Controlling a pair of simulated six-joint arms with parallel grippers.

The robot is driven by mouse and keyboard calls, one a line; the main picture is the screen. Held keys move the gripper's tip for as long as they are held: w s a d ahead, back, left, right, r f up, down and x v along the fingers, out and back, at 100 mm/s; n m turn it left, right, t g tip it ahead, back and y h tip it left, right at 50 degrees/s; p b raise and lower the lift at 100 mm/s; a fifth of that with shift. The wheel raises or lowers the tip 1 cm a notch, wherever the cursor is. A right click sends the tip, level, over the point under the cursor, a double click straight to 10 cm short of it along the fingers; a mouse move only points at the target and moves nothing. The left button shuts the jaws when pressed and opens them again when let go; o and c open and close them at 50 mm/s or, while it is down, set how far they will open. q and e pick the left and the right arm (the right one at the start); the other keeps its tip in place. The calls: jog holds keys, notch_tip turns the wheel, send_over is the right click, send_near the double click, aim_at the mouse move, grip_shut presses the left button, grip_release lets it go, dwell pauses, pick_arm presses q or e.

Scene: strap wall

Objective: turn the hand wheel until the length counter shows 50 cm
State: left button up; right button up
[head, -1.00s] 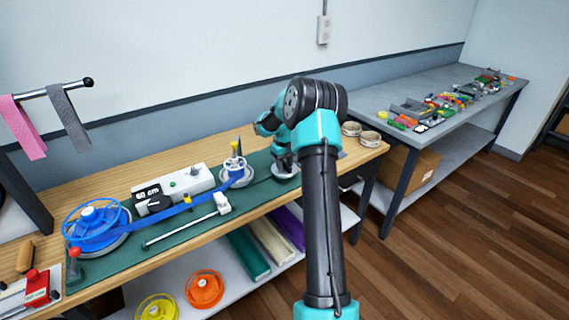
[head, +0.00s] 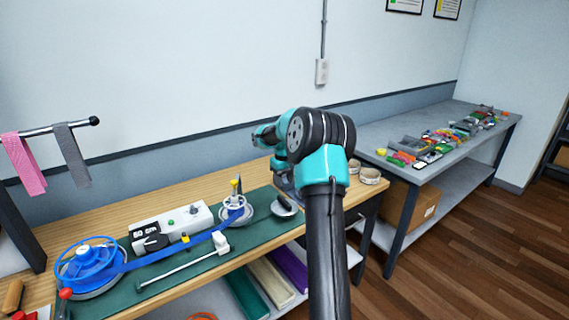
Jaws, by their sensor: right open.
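The length counter (head: 146,234) on the white box reads 50 cm. A blue strap (head: 170,252) runs from the blue reel (head: 90,263) at the left to a small spool with a yellow-topped post (head: 236,208). A grey disc with a dark knob, which looks like the hand wheel (head: 286,211), sits at the right end of the green mat. My right gripper (head: 283,189) is just above this wheel, open; its fingers are small and partly hidden by my arm. My left gripper is not in view.
The green mat (head: 130,294) lies on the wooden bench. A metal rod (head: 180,268) lies at its front. Two tape rolls (head: 368,176) stand right of my arm. A rail with pink and grey straps (head: 72,155) is at the left.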

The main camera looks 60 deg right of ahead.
notch_tip(320, 180, up, 7)
jog(key=shift+r, duration=0.2)
dwell(2.1)
